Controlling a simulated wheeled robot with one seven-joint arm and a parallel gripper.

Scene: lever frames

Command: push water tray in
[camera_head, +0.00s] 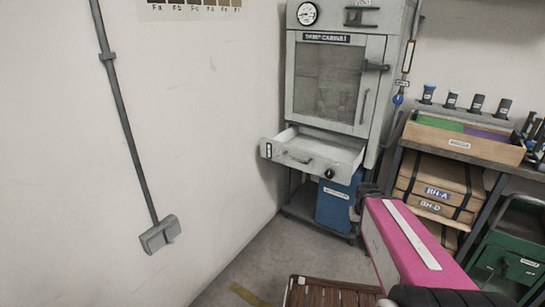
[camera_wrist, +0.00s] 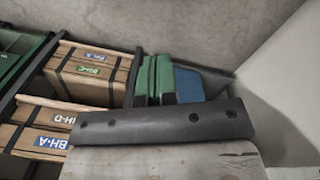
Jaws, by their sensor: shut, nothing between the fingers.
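The water tray (camera_head: 312,166) is a pale grey drawer under the door of the damp cabinet (camera_head: 340,82). It is pulled out toward the front left, with its open top showing. Its front has a handle and a dark round knob. My gripper (camera_head: 362,198) shows as a small dark shape beyond the far end of my pink arm link, right of the tray and lower in the picture. It looks apart from the tray. Its fingers are small and partly hidden by the arm. It is shut and empty. The tray is not clearly visible in the wrist view.
A blue container (camera_head: 335,203) stands under the cabinet and also shows in the wrist view (camera_wrist: 188,86). Labelled wooden boxes (camera_head: 437,188) fill the shelf on the right, below a wooden tray (camera_head: 463,145). A wall closes off the left. The floor before the cabinet is mostly clear.

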